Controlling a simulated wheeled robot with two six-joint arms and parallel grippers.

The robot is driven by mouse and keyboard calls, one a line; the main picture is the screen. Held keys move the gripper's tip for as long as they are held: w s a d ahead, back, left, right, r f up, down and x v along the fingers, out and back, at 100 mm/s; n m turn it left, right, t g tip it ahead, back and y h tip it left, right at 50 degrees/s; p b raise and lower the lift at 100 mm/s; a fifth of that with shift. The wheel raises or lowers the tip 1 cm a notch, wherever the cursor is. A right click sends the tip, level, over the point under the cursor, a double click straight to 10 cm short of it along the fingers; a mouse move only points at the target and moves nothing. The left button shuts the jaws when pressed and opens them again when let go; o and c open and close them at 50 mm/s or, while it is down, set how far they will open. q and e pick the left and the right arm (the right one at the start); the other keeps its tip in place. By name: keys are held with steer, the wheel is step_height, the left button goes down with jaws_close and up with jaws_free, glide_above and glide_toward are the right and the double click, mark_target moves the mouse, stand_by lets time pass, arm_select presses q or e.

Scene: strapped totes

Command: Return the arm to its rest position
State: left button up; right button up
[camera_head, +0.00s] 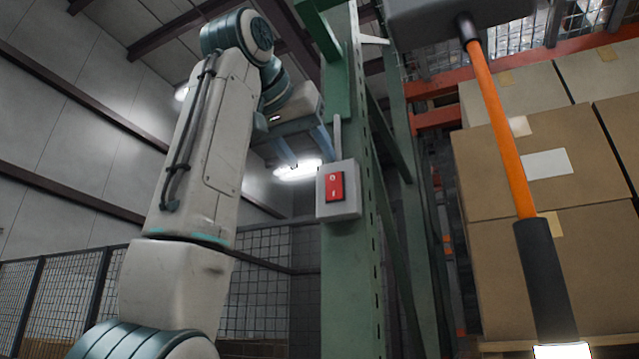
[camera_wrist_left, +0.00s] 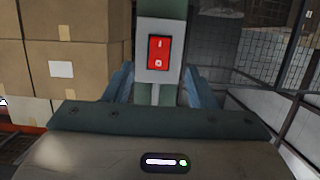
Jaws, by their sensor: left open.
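My left arm rises from the bottom left of the head view and bends over at the top. Its gripper (camera_head: 306,152) is open and empty, with blue-grey fingers pointing down near the green post (camera_head: 348,270). A grey switch box (camera_head: 338,205) with a red rocker switch (camera_head: 335,186) is on the post, just below and right of the fingers. In the left wrist view, the gripper (camera_wrist_left: 158,88) has its fingers apart on either side of the post. The red rocker switch (camera_wrist_left: 158,52) shows above and between them, with a visible gap. My right gripper is not in view.
A mallet with an orange handle (camera_head: 497,125) and dark head stands upright in the right foreground; what supports it is unclear. Stacked cardboard boxes (camera_head: 500,280) fill the right side. Wire mesh fencing (camera_head: 60,290) runs behind my left arm.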

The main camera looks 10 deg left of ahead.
arm_select(q)
steer(key=shift+v, duration=1.1)
